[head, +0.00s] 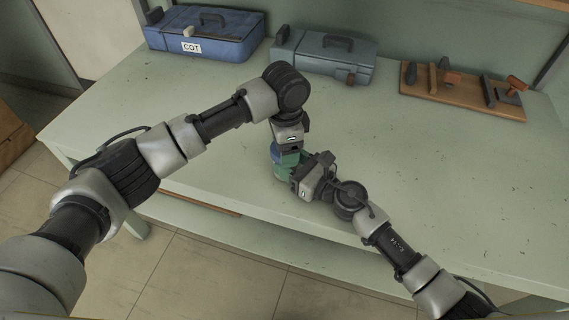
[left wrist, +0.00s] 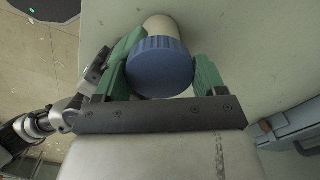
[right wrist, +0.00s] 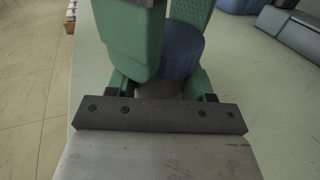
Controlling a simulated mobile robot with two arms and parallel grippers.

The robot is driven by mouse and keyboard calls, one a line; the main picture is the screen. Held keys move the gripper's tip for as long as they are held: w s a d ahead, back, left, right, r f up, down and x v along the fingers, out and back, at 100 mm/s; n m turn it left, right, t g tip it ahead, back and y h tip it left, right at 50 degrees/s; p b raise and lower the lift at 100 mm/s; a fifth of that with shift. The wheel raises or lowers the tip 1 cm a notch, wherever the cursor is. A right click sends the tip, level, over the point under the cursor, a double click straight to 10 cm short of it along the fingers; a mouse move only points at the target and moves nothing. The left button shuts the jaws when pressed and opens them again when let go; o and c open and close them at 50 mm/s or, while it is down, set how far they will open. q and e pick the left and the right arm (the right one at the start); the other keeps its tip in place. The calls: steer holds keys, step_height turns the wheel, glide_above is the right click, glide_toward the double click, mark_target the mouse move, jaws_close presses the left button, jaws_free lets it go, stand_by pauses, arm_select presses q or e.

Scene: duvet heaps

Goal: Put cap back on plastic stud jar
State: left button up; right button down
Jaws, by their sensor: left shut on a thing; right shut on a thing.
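The blue ridged cap (left wrist: 160,68) sits at the top of the cream jar (left wrist: 166,28) in the left wrist view, in line with it; I cannot tell whether it is screwed down. My left gripper (head: 284,156) is above the table with its green fingers on both sides of the cap, shut on it. My right gripper (head: 287,170) comes in from the right, lower down, and is shut on the jar. In the right wrist view the cap (right wrist: 182,50) shows above the jar body (right wrist: 158,90), partly hidden by the left gripper's green fingers. The jar is mostly hidden in the head view.
The pale green table (head: 420,160) is clear around the grippers. At its back stand a blue toolbox (head: 205,35) labelled COT, a grey-blue toolbox (head: 322,54) and a wooden board with tools (head: 462,92). The table's front edge is close to the jar.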

arm_select(q)
steer(key=shift+m, duration=1.1)
steer(key=o, duration=1)
